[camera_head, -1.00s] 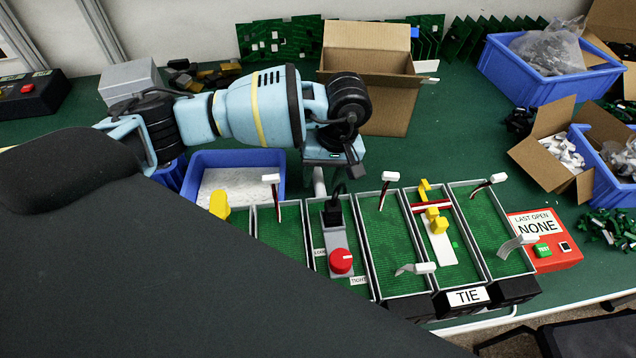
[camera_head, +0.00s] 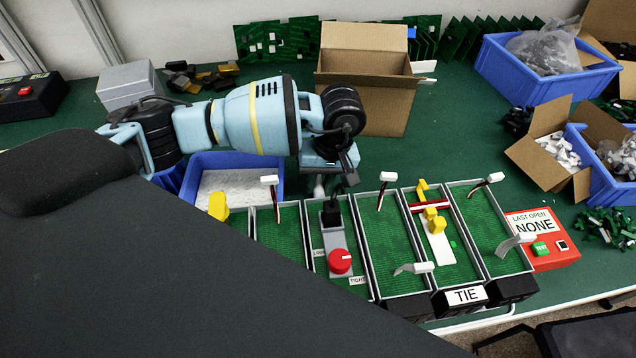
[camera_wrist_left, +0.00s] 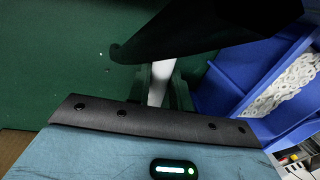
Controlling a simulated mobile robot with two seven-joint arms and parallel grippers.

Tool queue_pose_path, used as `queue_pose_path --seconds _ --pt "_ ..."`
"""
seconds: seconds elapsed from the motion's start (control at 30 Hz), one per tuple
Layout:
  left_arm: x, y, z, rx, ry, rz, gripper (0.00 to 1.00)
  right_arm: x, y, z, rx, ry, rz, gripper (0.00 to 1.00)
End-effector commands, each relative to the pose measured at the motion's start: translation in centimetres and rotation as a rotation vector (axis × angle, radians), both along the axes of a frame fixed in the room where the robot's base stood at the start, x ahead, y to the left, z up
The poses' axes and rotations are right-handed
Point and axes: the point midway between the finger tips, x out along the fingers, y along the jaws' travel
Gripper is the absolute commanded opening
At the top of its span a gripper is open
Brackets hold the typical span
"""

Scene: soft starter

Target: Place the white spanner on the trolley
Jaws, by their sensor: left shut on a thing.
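My left gripper (camera_head: 335,183) is above the back end of the row of green board slots, pointing down. In the left wrist view its dark fingers (camera_wrist_left: 160,88) are shut on a narrow white bar, the white spanner (camera_wrist_left: 158,82). Only part of the spanner shows, and its ends are hidden by the gripper and the dark part above. A small pale piece of it shows beside the fingers in the head view (camera_head: 319,185). My right gripper is out of view. I cannot make out a trolley in either view.
The board row, with a red knob (camera_head: 340,261) and upright white-tipped levers, lies close below. A blue bin (camera_head: 240,160) is left of the gripper. An open cardboard box (camera_head: 366,92) stands behind it. A red box (camera_head: 541,240) is at the right.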

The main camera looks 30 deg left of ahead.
Motion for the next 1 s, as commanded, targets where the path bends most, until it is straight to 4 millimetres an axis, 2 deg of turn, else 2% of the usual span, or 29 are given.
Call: queue_pose_path --seconds 0.17,0.6,0.8,1.0 --pt "0.1 0.0 1.1 -0.001 -0.004 -0.001 0.0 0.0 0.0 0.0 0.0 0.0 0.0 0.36" --pt "0.1 0.0 8.5 0.0 -0.004 0.0 0.0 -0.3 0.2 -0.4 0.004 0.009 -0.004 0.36" --pt "0.1 0.0 9.9 0.001 -0.002 0.0 0.0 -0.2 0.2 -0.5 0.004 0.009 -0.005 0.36" --pt "0.0 0.0 10.1 0.001 -0.001 0.0 0.0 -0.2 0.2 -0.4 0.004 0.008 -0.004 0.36"
